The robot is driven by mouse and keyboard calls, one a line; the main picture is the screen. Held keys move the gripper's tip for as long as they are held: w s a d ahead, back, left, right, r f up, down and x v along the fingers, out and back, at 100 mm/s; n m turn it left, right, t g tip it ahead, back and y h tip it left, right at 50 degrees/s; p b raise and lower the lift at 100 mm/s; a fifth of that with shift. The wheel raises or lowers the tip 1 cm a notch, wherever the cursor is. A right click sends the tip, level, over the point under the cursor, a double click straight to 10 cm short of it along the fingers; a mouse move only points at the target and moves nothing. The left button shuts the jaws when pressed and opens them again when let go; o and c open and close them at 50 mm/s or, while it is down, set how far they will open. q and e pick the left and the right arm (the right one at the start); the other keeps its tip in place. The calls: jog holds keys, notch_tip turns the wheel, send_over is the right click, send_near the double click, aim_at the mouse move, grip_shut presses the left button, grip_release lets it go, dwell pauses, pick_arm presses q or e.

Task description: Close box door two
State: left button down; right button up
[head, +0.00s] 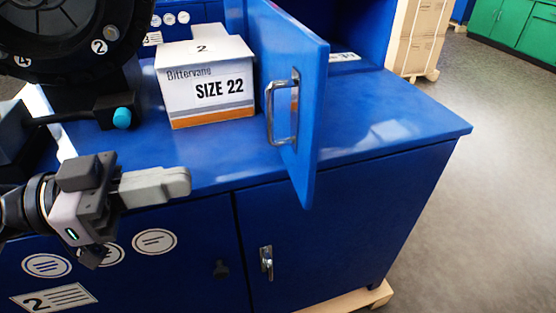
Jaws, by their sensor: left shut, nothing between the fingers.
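A blue box door (302,110) stands open in the head view, swung out over the front edge of the worktop. It has a metal handle (283,107) on its left face. Part of a dark blue recess shows behind the door. My left gripper (185,182) is shut and empty. It is in front of the worktop's front edge, to the left of the door and apart from it. My right gripper is not in view.
A white carton (205,85) marked SIZE 22 sits on the blue worktop (400,115), left of the door. A black machine (75,50) with a teal knob stands at the left. The worktop right of the door is clear. Stacked cartons (420,35) stand behind.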

pick_arm(q)
jog(key=p, duration=0.5)
send_near(303, 160)
jog(key=x, duration=0.5)
jog(key=shift+d+r, duration=0.2)
jog(key=shift+w+d+f+p, duration=0.1)
jog(key=shift+d+p, duration=0.05)
jog(key=shift+d, duration=0.2)
jog(key=shift+w+d+f+p, duration=0.1)
jog(key=shift+d+p, duration=0.05)
jog(key=shift+d, duration=0.2)
jog(key=shift+d, duration=0.1)
